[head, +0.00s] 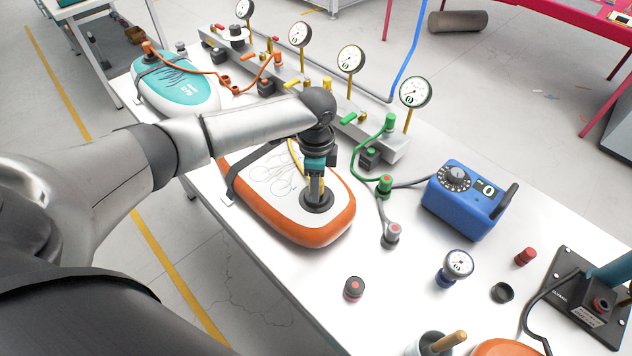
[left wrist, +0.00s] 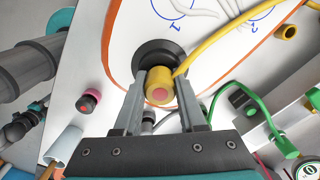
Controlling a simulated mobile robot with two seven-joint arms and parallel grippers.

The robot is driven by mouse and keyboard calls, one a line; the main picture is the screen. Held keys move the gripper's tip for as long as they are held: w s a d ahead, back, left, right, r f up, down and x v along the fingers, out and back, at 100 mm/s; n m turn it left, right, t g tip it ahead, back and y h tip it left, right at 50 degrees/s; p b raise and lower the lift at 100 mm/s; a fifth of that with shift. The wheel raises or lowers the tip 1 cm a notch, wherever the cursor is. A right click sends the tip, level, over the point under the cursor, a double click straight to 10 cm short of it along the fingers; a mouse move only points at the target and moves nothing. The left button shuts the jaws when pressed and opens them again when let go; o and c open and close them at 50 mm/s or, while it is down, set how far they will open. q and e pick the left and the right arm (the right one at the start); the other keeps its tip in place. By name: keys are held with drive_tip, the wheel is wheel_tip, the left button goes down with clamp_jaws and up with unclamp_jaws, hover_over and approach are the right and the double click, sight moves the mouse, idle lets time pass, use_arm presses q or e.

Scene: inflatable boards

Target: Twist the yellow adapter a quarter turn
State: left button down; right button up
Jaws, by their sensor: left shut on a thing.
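The yellow adapter (left wrist: 160,90), with a pink-red end, sits at the black round valve (left wrist: 160,56) of the orange-rimmed white board. My left gripper (left wrist: 166,82) has one finger on each side of it and is shut on it. A yellow hose (left wrist: 215,47) runs from the adapter across the board. In the head view my left gripper (head: 316,196) points down at the valve (head: 317,206) near the end of the board (head: 333,228). There the fingers mostly hide the adapter. My right gripper is not in view.
A manifold with gauges (head: 350,60) stands along the table's back. A green hose (head: 362,150) and a blue box (head: 470,200) are right of the board. A black and red cap (head: 353,288) and small gauge (head: 457,265) stand in front. A teal board (head: 180,85) lies far left.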

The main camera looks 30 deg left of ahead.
use_arm(q)
drive_tip(key=m+p, duration=0.1)
drive_tip(key=m, duration=0.3)
drive_tip(key=shift+m, duration=0.5)
drive_tip(key=m, duration=0.5)
drive_tip(key=shift+w, duration=0.1)
drive_tip(key=shift+c, duration=2)
unclamp_jaws()
drive_tip(key=shift+r, duration=0.1)
